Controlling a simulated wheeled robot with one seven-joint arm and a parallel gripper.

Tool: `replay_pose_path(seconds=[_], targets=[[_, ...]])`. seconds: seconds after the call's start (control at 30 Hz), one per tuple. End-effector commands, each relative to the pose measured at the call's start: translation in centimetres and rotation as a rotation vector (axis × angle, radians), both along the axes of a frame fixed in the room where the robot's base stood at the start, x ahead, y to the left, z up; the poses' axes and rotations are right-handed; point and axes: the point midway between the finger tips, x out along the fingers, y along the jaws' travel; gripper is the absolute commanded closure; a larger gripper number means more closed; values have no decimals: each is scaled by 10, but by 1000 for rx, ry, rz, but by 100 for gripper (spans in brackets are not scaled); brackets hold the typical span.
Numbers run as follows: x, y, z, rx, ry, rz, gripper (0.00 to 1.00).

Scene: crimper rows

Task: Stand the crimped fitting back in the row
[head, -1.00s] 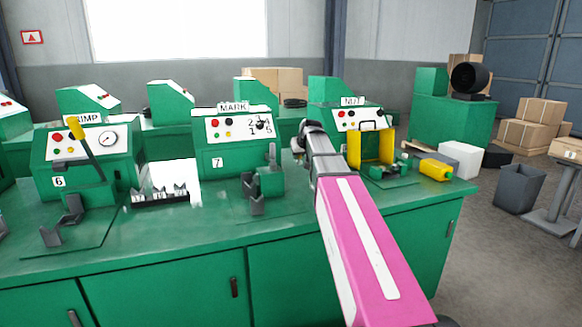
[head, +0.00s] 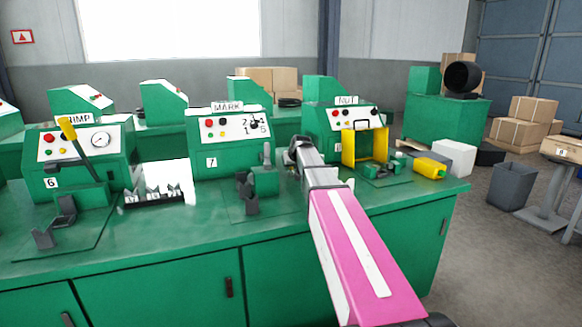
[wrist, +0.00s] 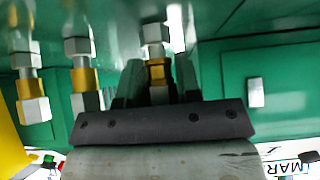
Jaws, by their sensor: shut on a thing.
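In the wrist view, my gripper (wrist: 158,82) is shut on a fitting (wrist: 156,72), a silver piece with a gold collar between the two dark fingers. Two similar fittings with gold collars, one (wrist: 82,78) beside it and one (wrist: 30,95) further left, stand apart from it. In the head view, a dark rack (head: 153,203) with several notched holders stands between the machines numbered 6 and 7. My gripper and the held fitting are not clearly seen in the head view; my pink arm reaches over the bench right of machine 7.
On the green bench (head: 190,243), the CRIMP machine (head: 112,158) with its yellow lever stands left and the MARK machine (head: 215,160) in the middle. The NUT machine (head: 320,148) with a yellow guard (head: 350,148) is right.

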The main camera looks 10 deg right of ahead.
Motion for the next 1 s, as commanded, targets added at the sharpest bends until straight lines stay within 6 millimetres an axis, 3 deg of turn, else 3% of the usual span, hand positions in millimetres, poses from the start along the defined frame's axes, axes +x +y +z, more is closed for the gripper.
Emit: replay_pose_path(seconds=[0.2,0.23,0.3,0.7,1.0], targets=[[0,0,-2,0,0,0,99],[0,0,-3,0,0,0,66],[0,0,-2,0,0,0,44],[-3,0,3,0,0,0,44],[-39,-7,43,0,-3,-1,44]])
